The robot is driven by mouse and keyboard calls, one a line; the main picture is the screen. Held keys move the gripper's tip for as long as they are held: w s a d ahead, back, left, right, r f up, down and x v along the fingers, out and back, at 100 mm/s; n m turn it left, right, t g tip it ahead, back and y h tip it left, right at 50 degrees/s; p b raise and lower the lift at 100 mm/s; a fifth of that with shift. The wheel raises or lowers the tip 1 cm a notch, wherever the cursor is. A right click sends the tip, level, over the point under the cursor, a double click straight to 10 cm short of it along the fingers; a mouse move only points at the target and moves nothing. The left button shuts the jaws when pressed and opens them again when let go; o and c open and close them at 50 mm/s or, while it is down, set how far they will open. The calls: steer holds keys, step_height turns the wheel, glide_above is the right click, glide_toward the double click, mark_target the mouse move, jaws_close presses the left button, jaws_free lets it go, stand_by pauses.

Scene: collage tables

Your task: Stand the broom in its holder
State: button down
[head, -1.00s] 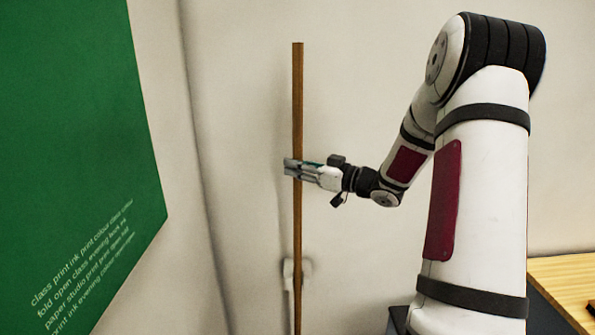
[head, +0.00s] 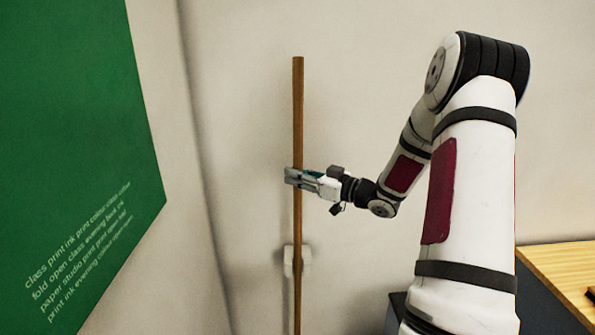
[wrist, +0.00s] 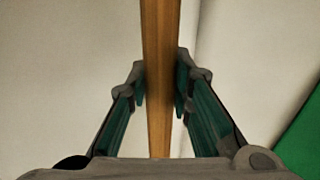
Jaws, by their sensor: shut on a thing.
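The broom (head: 298,110) shows as a long brown wooden handle, held upright near the wall; its lower end is out of the picture. My gripper (head: 296,177) is shut on the handle, at about the middle of the part in view. In the wrist view the two fingers (wrist: 160,85) sit on either side of the handle (wrist: 158,130). A small white wall fitting (head: 306,262), which looks like the holder, is on the wall below my gripper. The handle passes in front of it; I cannot tell whether it is seated in it.
A green board (head: 70,130) with printed words covers the wall at the left. A wooden tabletop (head: 560,270) stands at the lower right. The wall corner (head: 205,170) runs just left of the broom. The wall above the broom is clear.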

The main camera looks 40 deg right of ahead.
steer(key=c, duration=1.4)
jaws_free()
steer(key=shift+f, duration=0.1)
steer(key=shift+c, duration=0.2)
steer(key=p+v, duration=0.1)
steer(key=v, duration=1.1)
